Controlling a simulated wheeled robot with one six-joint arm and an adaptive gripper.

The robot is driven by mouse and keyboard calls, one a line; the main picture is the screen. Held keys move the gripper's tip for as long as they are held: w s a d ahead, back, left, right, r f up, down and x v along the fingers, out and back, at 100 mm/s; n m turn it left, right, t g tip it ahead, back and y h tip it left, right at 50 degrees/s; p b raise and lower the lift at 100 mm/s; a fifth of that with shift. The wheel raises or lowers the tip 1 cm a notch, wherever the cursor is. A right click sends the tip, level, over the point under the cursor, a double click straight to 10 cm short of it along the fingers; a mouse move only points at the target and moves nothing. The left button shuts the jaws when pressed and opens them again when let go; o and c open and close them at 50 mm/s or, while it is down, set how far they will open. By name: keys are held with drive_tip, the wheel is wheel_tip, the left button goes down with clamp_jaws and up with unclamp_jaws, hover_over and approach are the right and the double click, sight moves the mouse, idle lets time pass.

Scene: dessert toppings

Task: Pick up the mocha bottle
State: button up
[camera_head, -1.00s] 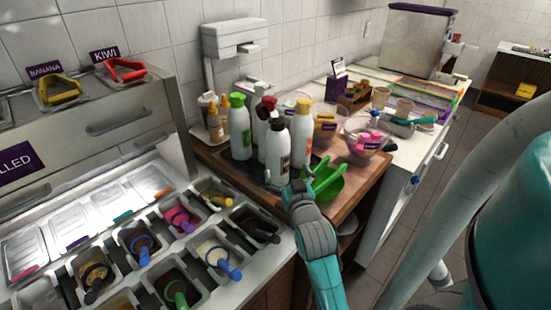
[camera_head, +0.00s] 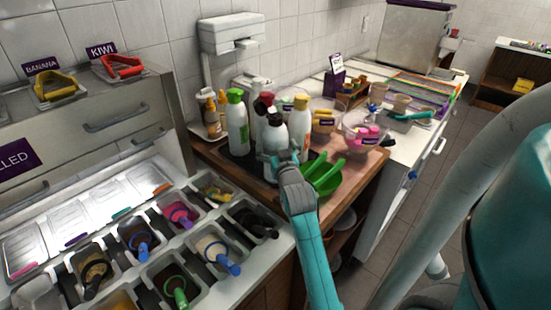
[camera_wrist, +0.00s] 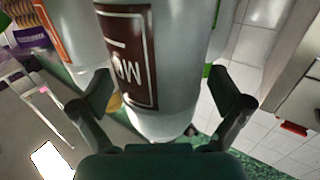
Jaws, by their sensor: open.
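The mocha bottle (camera_head: 274,134) is a white bottle with a dark cap, standing at the front of the bottle group in the head view. In the wrist view the mocha bottle (camera_wrist: 172,60) fills the middle, with its brown label lettered "MO" facing the camera. My gripper (camera_head: 280,157) is at the front of the bottle in the head view and covers its lower part. In the wrist view my gripper (camera_wrist: 166,95) is open, with one finger on each side of the bottle. Both fingers look apart from it.
A green-capped bottle (camera_head: 237,125) and other bottles stand close behind and beside it. Clear tubs (camera_head: 362,130) stand further right. Topping bins (camera_head: 215,250) lie at the front left.

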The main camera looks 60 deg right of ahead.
sight(276, 117)
drive_tip(key=c, duration=1.1)
drive_tip(key=shift+r, duration=0.8)
wheel_tip(276, 117, up, 6)
drive_tip(key=shift+r, duration=0.25)
drive_tip(key=o, duration=0.6)
drive_tip(key=shift+r, duration=1)
drive_tip(key=c, duration=0.6)
drive_tip(key=shift+r, duration=0.2)
drive_tip(key=shift+r, duration=3.4)
